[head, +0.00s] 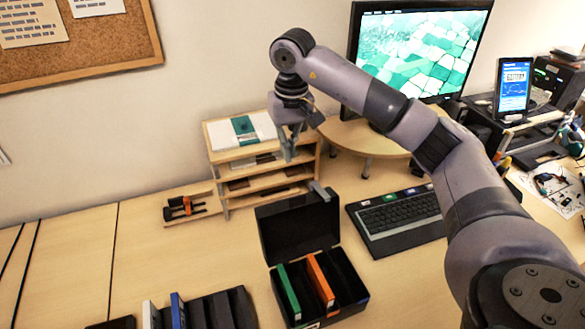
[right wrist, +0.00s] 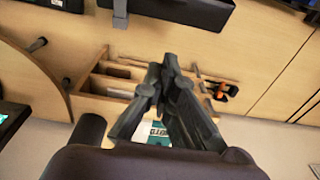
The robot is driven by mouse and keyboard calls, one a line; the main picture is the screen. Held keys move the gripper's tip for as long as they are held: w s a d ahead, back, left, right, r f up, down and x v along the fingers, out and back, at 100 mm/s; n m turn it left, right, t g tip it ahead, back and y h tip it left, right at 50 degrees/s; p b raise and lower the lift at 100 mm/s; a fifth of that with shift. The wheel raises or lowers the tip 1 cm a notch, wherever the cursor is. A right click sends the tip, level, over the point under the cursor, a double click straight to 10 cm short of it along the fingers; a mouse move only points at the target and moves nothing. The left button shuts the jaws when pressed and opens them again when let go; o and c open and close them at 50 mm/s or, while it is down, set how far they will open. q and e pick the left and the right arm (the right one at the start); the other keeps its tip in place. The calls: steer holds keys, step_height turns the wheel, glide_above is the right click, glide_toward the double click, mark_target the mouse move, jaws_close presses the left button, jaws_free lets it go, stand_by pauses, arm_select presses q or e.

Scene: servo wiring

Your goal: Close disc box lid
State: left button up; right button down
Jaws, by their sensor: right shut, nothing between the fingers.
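The disc box (head: 338,312) is a black case on the desk with its lid (head: 300,230) open, standing roughly upright at the back. A green case (head: 289,291) and an orange case (head: 320,280) stand in it. My right gripper (head: 289,158) is shut and empty, pointing down in front of the wooden shelf, above and behind the lid. In the right wrist view its fingers (right wrist: 166,72) are together, and part of a black thing, likely the box lid (right wrist: 190,10), shows at the top edge. My left gripper is not in view.
The wooden shelf (head: 226,187) stands close behind the box. A keyboard (head: 400,217) lies right of it, and a black rack (head: 222,310) with cases is at the front left. An orange-and-black tool (head: 186,206) sits left of the shelf.

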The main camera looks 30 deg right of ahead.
steer(key=s+f+p, duration=0.1)
steer(key=f, duration=0.1)
steer(key=s+f+p, duration=0.1)
steer(key=f+p, duration=0.1)
steer(key=f, duration=0.1)
steer(key=s+f+p, duration=0.1)
steer(key=f+p, duration=0.1)
steer(key=f, duration=0.1)
steer(key=shift+s+a+f, duration=0.1)
steer(key=shift+s+a, duration=0.05)
steer(key=shift+a, duration=0.1)
steer(key=shift+f, duration=0.1)
